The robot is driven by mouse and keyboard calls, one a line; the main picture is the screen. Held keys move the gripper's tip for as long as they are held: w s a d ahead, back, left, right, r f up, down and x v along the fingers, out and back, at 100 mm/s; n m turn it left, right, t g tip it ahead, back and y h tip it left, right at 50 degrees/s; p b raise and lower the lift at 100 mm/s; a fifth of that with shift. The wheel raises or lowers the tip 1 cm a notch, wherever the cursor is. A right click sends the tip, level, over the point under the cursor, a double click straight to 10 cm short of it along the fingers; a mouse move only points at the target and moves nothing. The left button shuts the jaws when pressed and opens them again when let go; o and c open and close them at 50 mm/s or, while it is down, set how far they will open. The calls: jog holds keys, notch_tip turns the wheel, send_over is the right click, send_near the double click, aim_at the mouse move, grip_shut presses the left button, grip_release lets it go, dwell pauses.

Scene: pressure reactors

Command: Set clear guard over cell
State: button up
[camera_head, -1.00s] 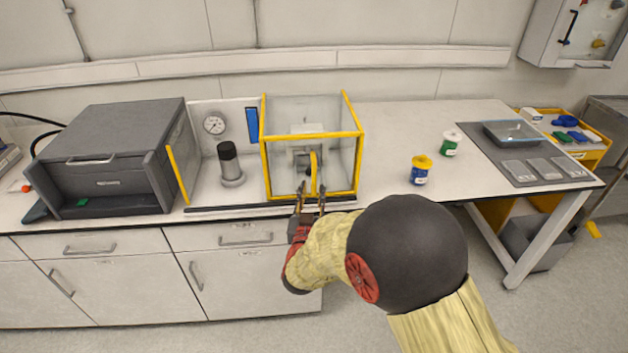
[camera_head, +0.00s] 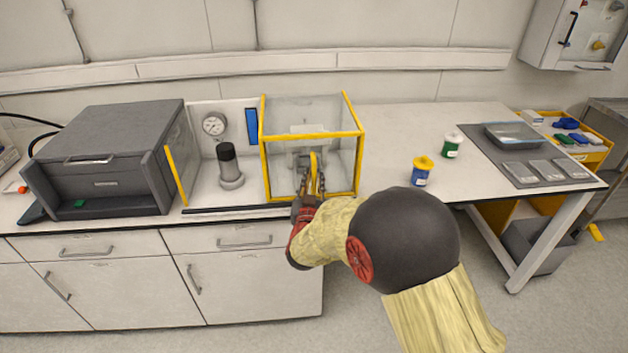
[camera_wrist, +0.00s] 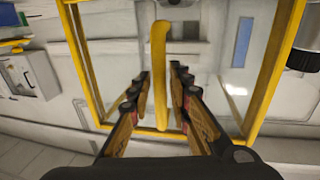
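The clear guard (camera_head: 288,152) is a see-through box with yellow edges, standing on the bench right of the dark-topped cell (camera_head: 230,165). The cell is uncovered, with a black cap on a metal body. A yellow handle (camera_head: 314,172) stands upright on the guard's front; it also shows in the wrist view (camera_wrist: 158,75). My gripper (camera_head: 311,185) is at the guard's front, its fingers on either side of the handle. In the wrist view my gripper (camera_wrist: 161,85) is open, with gaps between both fingers and the handle.
A grey box-shaped unit (camera_head: 108,150) stands to the left, and a gauge (camera_head: 214,124) is on the panel behind the cell. A blue-and-yellow jar (camera_head: 421,172) and a green-and-white jar (camera_head: 452,145) stand to the right. A dark mat (camera_head: 522,178) holds trays.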

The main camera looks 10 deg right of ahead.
grip_shut()
dwell(0.6)
